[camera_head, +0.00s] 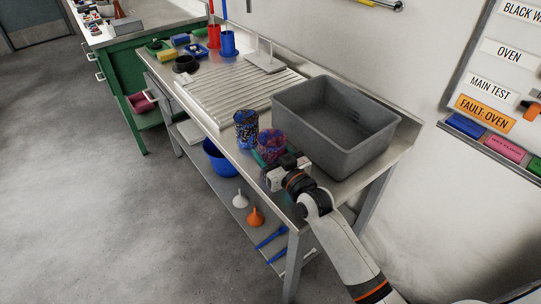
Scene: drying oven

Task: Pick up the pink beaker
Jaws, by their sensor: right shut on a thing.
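The pink beaker (272,142), with a mottled pink and blue look, stands upright at the front edge of the metal bench (222,108), left of the grey tub. My right gripper (268,160) reaches in from the lower right and is shut on the lower part of the beaker. The gripper hides the beaker's base, so I cannot tell whether it touches the bench. My left gripper is not in view.
A dark blue and yellow speckled beaker (246,130) stands close on the left. The large grey tub (322,140) is close on the right. A lower shelf holds a blue bowl (217,163) and funnels (255,217).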

